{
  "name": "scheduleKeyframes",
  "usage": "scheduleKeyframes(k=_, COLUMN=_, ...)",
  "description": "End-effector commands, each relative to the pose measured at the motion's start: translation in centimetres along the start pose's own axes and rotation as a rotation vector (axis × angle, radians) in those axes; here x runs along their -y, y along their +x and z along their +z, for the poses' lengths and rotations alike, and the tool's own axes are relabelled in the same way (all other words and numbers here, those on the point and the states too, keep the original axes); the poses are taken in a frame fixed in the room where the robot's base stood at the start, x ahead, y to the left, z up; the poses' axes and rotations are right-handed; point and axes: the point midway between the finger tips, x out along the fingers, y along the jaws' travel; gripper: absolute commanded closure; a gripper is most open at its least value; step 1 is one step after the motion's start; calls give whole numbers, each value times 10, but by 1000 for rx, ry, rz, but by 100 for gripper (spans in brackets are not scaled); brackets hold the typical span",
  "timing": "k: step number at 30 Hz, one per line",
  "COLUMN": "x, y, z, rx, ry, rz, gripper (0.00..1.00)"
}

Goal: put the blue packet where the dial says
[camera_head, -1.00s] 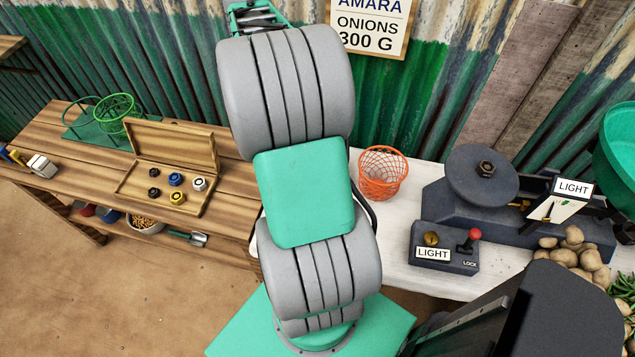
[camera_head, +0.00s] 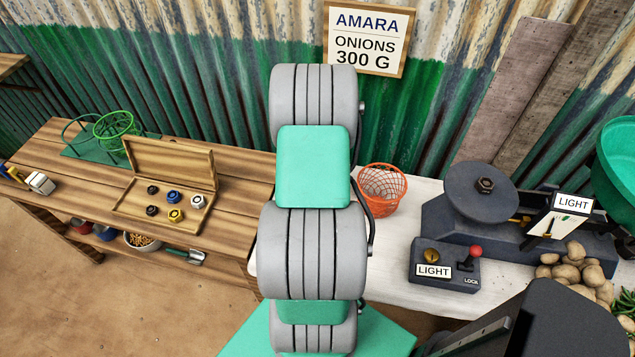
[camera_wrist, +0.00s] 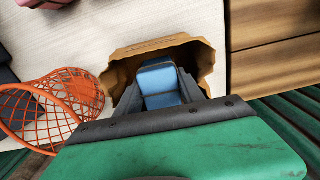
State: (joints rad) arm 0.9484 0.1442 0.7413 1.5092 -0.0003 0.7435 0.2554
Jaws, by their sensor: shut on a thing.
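The blue packet (camera_wrist: 160,82) is between my gripper's (camera_wrist: 162,92) dark fingers in the wrist view, and the gripper is shut on it. Behind it is a brown, ragged-edged thing (camera_wrist: 122,68) that looks like an open paper bag; I cannot tell whether the packet is inside it or above it. In the head view my arm hides the gripper and the packet. A pale dial plate (camera_head: 556,229) with a dark pointer is on the dark balance (camera_head: 440,215) at the right, under a LIGHT label (camera_head: 573,203). The pointer's exact reading is too small to tell.
An orange wire basket (camera_head: 383,190) stands on the white table (camera_head: 385,275), right of my arm; it also shows in the wrist view (camera_wrist: 55,105). A lock box (camera_head: 445,262) labelled LIGHT and potatoes (camera_head: 570,268) are further right. A wooden weight case (camera_head: 165,190) is at left.

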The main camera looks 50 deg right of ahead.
Motion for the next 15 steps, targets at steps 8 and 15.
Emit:
scheduleKeyframes(k=8, x=0, y=34, z=1, rx=2, ry=-1, rz=1, gripper=100)
scheduleKeyframes(k=15, x=0, y=38, z=1, rx=3, ry=-1, rz=1, gripper=100)
